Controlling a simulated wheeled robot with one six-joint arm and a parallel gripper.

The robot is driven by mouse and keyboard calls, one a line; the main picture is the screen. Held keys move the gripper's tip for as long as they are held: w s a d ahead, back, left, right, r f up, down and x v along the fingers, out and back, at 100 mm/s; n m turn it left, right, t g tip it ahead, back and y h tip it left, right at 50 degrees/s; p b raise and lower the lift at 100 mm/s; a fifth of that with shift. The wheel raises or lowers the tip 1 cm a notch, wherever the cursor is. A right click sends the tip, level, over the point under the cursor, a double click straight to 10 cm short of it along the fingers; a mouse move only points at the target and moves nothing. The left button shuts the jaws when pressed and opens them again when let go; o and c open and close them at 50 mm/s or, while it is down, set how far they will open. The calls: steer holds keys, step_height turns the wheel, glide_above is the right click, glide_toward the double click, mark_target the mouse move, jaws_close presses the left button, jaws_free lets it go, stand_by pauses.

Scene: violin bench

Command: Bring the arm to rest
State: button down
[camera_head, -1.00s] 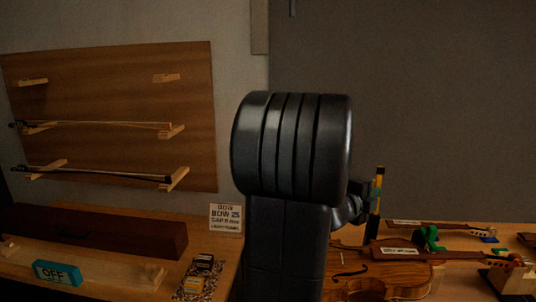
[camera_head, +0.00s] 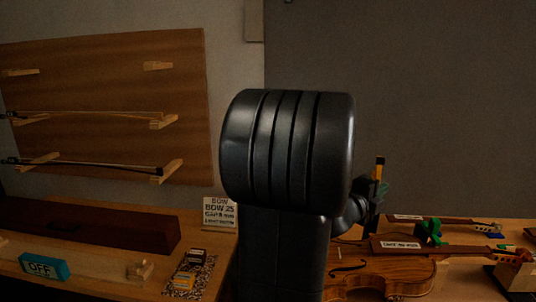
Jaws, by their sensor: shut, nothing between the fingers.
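My arm's large dark ribbed link stands in the middle of the head view and hides much of the bench behind it. My gripper (camera_head: 376,182) shows only in part, past the right side of that link. It is a small dark shape with an upright black and yellow piece, above the back of the violin bench. It looks shut, and I see nothing held in it. A violin body (camera_head: 395,277) lies below it, partly hidden by my arm.
Violin necks with paper labels (camera_head: 401,245) and a green clamp (camera_head: 428,233) lie at the right. At the left are a wall rack (camera_head: 110,95) with two bows, a dark long case (camera_head: 90,228), a blue OFF block (camera_head: 44,265), small boxes (camera_head: 190,270) and a sign (camera_head: 220,213).

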steer(key=v, duration=1.1)
steer(key=w+a+f+n+t+y+p, duration=0.2)
steer(key=a+n+t+y, duration=0.1)
steer(key=a+n+y, duration=0.6)
steer(key=shift+f+n+t+y, duration=0.3)
steer(key=shift+f+n+y, duration=0.1)
steer(key=shift+n, duration=1.3)
